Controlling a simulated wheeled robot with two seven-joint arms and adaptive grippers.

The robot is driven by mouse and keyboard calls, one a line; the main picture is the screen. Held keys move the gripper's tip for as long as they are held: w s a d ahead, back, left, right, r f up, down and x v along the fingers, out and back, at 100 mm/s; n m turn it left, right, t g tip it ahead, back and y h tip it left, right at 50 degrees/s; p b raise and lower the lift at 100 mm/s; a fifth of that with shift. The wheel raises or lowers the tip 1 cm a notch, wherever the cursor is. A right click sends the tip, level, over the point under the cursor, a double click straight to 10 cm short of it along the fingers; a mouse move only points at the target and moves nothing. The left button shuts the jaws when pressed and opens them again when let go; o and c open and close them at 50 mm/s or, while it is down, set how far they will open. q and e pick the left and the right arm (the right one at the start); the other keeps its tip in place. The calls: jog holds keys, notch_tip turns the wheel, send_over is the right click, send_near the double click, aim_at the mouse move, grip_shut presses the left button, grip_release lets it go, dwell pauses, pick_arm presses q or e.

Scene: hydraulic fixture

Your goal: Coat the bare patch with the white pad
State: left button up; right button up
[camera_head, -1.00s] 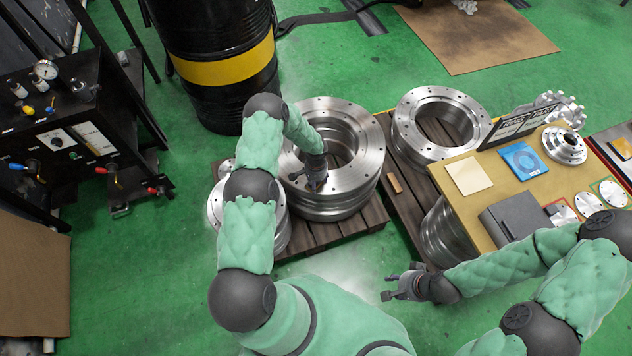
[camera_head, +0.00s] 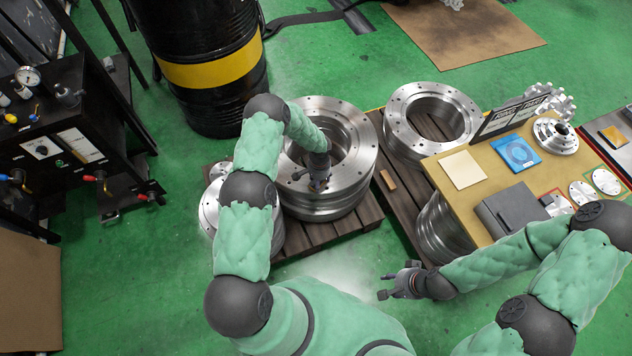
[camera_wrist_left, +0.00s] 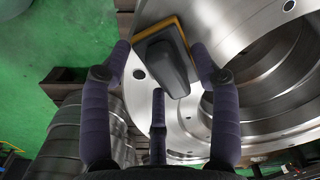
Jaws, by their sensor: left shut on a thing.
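My left gripper (camera_head: 318,180) is over the top face of a stacked metal ring (camera_head: 360,158), at its front-left rim. In the left wrist view its fingers (camera_wrist_left: 161,52) are closed around a dark grey block-shaped handle with an orange-yellow edge (camera_wrist_left: 168,62). This held pad lies against or just above the shiny ring face (camera_wrist_left: 195,15); I cannot tell which. Its underside is hidden, so no white shows. I cannot make out the bare patch. My right gripper (camera_head: 386,286) is open and empty above the green floor, left of the table.
A second ring stack (camera_head: 400,135) stands on a pallet to the right. The tan table (camera_head: 448,195) holds a cream sheet (camera_head: 462,170), a blue square (camera_head: 519,153), a grey box (camera_head: 510,208) and metal discs. A black drum (camera_head: 215,105) and a gauge panel (camera_head: 60,140) stand left.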

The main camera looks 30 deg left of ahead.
aim_at(309, 184)
pick_arm(q)
jog(key=shift+w+d+f+b, duration=0.1)
jog(key=shift+w+d+b, duration=0.4)
jog(key=shift+d, duration=0.4)
jog(key=shift+w+d+f+b, duration=0.1)
jog(key=shift+w+d+b, duration=0.45)
jog(key=shift+d, duration=0.3)
jog(key=shift+w+d+f+b, duration=0.1)
jog(key=shift+w+d+b, duration=0.25)
jog(key=shift+d+b, duration=0.4)
jog(key=shift+d+r, duration=0.15)
jog(key=shift+s+a+r, duration=0.1)
jog(key=shift+s+a, duration=0.25)
jog(key=shift+a, duration=0.35)
jog(key=shift+s+a+r, duration=0.1)
jog(key=shift+s+a, duration=0.25)
jog(key=shift+a, duration=0.3)
jog(key=shift+s+a+f, duration=0.1)
jog(key=shift+s+a, duration=0.5)
jog(key=shift+a, duration=0.4)
jog(key=shift+s+a+f, duration=0.1)
jog(key=shift+s+a, duration=0.5)
jog(key=shift+a, duration=0.4)
jog(key=shift+s+a+f, duration=0.1)
jog(key=shift+s+a, duration=0.5)
jog(key=shift+a, duration=0.4)
jog(key=shift+r, duration=0.1)
jog(key=shift+w+r+p, duration=0.1)
jog(key=shift+r+p, duration=1.55)
jog(key=shift+r, duration=1.3)
